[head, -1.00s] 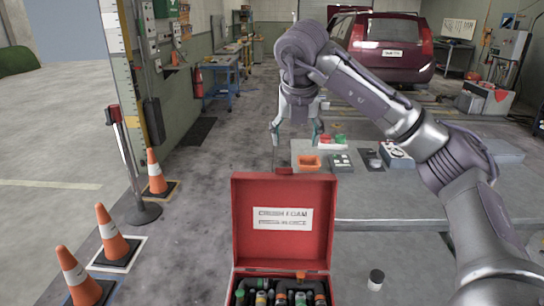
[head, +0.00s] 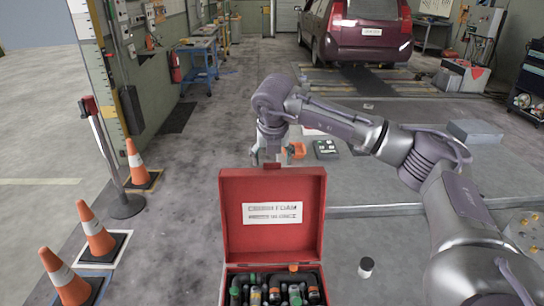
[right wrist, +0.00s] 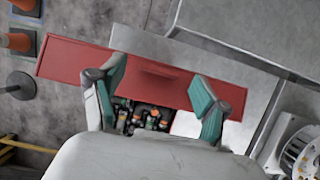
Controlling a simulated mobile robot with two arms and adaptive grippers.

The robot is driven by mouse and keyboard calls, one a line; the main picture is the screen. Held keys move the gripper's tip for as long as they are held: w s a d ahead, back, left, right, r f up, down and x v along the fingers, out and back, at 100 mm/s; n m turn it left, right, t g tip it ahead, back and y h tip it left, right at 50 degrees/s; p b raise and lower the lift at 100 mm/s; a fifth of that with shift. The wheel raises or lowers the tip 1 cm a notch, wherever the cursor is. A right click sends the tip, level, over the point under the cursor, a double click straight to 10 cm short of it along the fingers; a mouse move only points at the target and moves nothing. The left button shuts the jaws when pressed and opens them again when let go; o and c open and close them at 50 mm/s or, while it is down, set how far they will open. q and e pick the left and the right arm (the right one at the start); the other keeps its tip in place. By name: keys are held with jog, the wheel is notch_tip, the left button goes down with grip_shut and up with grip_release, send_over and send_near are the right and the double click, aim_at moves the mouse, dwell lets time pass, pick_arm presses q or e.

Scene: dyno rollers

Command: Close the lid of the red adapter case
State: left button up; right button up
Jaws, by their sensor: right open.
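The red adapter case (head: 231,270) stands at the bottom middle of the head view. Its red lid (head: 272,190) is open and upright, with a white label on its inner face. Several dark adapters with coloured caps (head: 275,288) sit in the case. My right gripper (head: 268,158) is just behind and above the lid's top edge, open and empty. In the right wrist view, the gripper (right wrist: 158,95) has its teal fingertips spread over the red lid (right wrist: 155,72), with the adapters below. I cannot tell whether it touches the lid. My left gripper is out of view.
Orange cones (head: 95,232) stand on the left, near a post with a round base (head: 124,206). A small white-topped jar (head: 366,266) is right of the case. A red car (head: 356,30) is at the back.

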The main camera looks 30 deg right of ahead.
jog(key=shift+x, duration=0.8)
grip_shut()
